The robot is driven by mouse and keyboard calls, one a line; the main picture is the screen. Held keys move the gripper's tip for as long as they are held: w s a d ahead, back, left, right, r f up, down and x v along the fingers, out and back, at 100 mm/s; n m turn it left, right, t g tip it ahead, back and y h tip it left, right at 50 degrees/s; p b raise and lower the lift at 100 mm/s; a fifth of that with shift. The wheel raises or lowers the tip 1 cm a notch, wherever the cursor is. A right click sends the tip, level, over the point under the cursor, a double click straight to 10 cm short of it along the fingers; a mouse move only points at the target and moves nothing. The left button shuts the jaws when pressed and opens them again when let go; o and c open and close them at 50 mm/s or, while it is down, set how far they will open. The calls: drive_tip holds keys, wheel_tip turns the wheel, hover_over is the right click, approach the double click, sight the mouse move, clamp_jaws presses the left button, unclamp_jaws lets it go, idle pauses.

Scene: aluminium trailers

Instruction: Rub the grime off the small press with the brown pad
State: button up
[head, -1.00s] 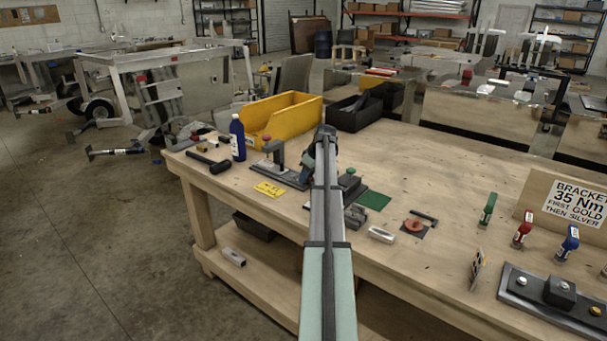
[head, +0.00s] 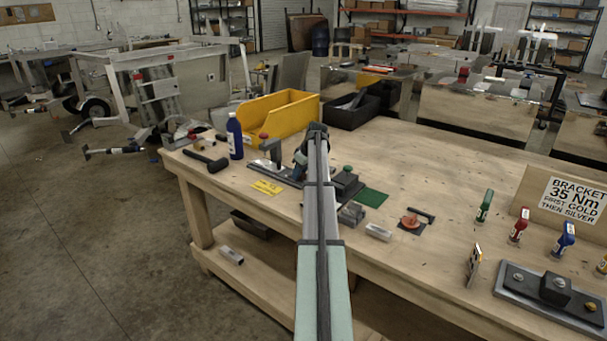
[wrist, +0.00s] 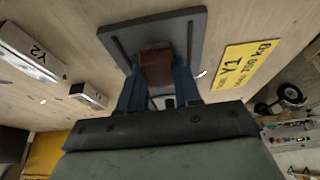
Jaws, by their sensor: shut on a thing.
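The small press (head: 272,152) stands on the left part of the workbench, with a red knob on top and a flat dark base. In the wrist view, a slotted dark grey plate (wrist: 190,28), which looks like its base, lies just beyond my fingertips. My gripper (wrist: 157,78) is shut on the brown pad (wrist: 156,60), held between its two blue fingers. The pad overlaps the plate in view; I cannot tell whether they touch. In the head view my gripper (head: 302,162) is beside the press, partly hidden by my arm. I cannot make out grime.
A yellow card (head: 267,187) lies in front of the press. A yellow bin (head: 280,118), blue bottle (head: 235,138) and black mallet (head: 207,161) are near it. A green-knobbed block (head: 346,182) stands to the right. The bench's middle back is clear.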

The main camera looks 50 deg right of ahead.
sight(283, 172)
drive_tip(key=shift+w, duration=3.65)
drive_tip(key=shift+r, duration=0.1)
drive_tip(key=shift+r, duration=2.95)
drive_tip(key=shift+r, duration=0.15)
wheel_tip(283, 172, up, 3)
drive_tip(key=shift+f, duration=0.15)
